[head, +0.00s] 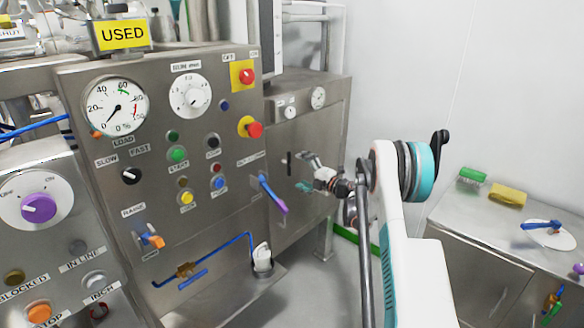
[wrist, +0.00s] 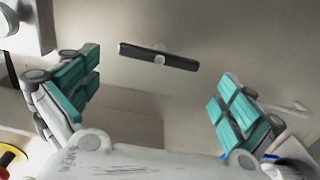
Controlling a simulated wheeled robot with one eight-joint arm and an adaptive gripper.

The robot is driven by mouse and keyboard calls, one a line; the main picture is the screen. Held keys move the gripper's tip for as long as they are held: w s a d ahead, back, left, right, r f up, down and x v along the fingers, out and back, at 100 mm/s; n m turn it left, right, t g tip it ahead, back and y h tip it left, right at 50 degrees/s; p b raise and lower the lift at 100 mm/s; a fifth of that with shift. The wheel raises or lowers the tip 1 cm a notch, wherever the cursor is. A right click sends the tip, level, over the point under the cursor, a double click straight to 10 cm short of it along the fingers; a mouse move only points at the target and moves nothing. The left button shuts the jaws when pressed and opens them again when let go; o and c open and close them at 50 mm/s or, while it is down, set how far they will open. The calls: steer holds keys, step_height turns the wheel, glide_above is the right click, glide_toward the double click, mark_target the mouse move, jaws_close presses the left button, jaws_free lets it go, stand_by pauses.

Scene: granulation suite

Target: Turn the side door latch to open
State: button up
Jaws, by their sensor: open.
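The side door latch is a short black bar on a pale round hub. In the wrist view the latch (wrist: 180,62) lies across the picture, tilted slightly down to the right, beyond and between my fingers. In the head view the latch (head: 289,164) is a small dark upright bar on the steel side door (head: 285,215). My gripper (head: 305,173) is just right of it, its teal-padded fingers pointing at the door. In the wrist view my gripper (wrist: 160,92) is open and empty, one finger on each side, apart from the latch.
Left of the door is a control panel with a purple-tipped lever (head: 272,194), red buttons and a load gauge (head: 114,106). A low steel cabinet (head: 480,250) with a yellow block (head: 508,195) stands at the right. Bare floor lies between them.

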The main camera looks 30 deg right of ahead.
steer(key=v, duration=0.5)
steer(key=shift+s, duration=0.25)
steer(key=s+a+r+m+t+h, duration=0.1)
steer(key=s+a+r+m+h, duration=0.2)
steer(key=r, duration=0.6)
steer(key=a+r+m+t+h, duration=0.1)
steer(key=a+r+m+h, duration=0.15)
steer(key=r+m, duration=0.45)
steer(key=s+a+r+m+t+h, duration=0.1)
steer(key=s+a+r+m+h, duration=0.15)
steer(key=r, duration=0.85)
steer(key=s+a+r+m+g+h, duration=0.2)
steer(key=s+a+r+m, duration=0.1)
steer(key=s+a+m, duration=0.15)
steer(key=s+a+f+m+g+y, duration=0.1)
steer(key=s+a+f+g, duration=0.2)
steer(key=s, duration=0.9)
steer(key=s+a+f+m+g+y, duration=0.1)
steer(key=s+a+f+g, duration=0.3)
steer(key=s+a+f, duration=0.5)
steer(key=s+a+f+m+g+y, duration=0.1)
steer(key=s+a+f+m+g, duration=0.2)
steer(key=s, duration=1.1)
steer(key=a+f+g, duration=0.1)
steer(key=a+f, duration=0.2)
steer(key=shift+s+f+y, duration=0.4)
